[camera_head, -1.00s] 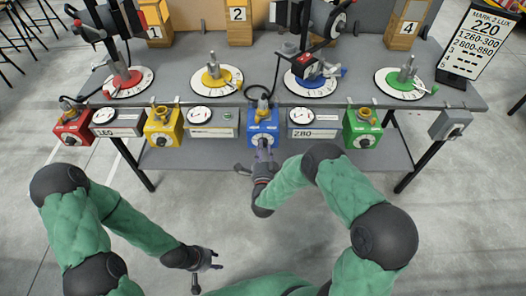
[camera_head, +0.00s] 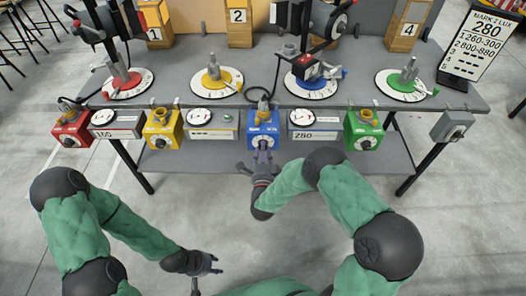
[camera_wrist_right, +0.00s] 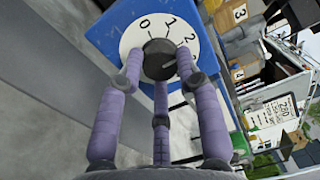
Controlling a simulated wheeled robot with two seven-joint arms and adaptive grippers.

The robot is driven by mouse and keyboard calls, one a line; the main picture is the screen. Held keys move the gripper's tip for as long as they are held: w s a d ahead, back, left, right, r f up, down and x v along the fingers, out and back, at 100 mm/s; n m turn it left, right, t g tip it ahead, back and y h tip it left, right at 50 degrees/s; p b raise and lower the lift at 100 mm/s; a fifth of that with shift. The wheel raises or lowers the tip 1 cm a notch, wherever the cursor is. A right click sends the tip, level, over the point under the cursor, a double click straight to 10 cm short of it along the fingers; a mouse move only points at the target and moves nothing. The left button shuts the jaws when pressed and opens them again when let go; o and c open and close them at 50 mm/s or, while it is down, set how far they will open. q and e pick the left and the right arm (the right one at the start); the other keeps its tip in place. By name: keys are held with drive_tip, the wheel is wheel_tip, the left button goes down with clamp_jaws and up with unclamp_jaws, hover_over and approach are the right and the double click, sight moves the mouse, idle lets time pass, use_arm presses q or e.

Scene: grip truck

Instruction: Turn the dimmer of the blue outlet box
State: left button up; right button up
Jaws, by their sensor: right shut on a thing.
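The blue outlet box (camera_head: 263,131) hangs on the table's front edge, between two white-dial meters. Its dimmer is a dark round knob (camera_wrist_right: 160,60) on a white dial marked 0, 1, 2, seen in the right wrist view. My right gripper (camera_head: 263,155) is shut on this knob, its purple fingers around it; it also shows in the right wrist view (camera_wrist_right: 160,85). The knob's pointer is partly hidden by the fingers. My left gripper (camera_head: 208,264) is open and empty, low over the floor, away from the table.
Red (camera_head: 72,131), yellow (camera_head: 163,131) and green (camera_head: 363,132) outlet boxes line the same edge. A sign (camera_head: 479,43) at right reads MARK 2 LUX 280. The meter (camera_head: 303,121) right of the blue box reads 280.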

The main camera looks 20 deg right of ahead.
drive_tip(key=o, duration=1.2)
drive_tip(key=shift+a, duration=0.1)
drive_tip(key=shift+c, duration=0.2)
drive_tip(key=shift+s, duration=0.1)
drive_tip(key=v, duration=1.1)
drive_tip(key=shift+s, duration=0.45)
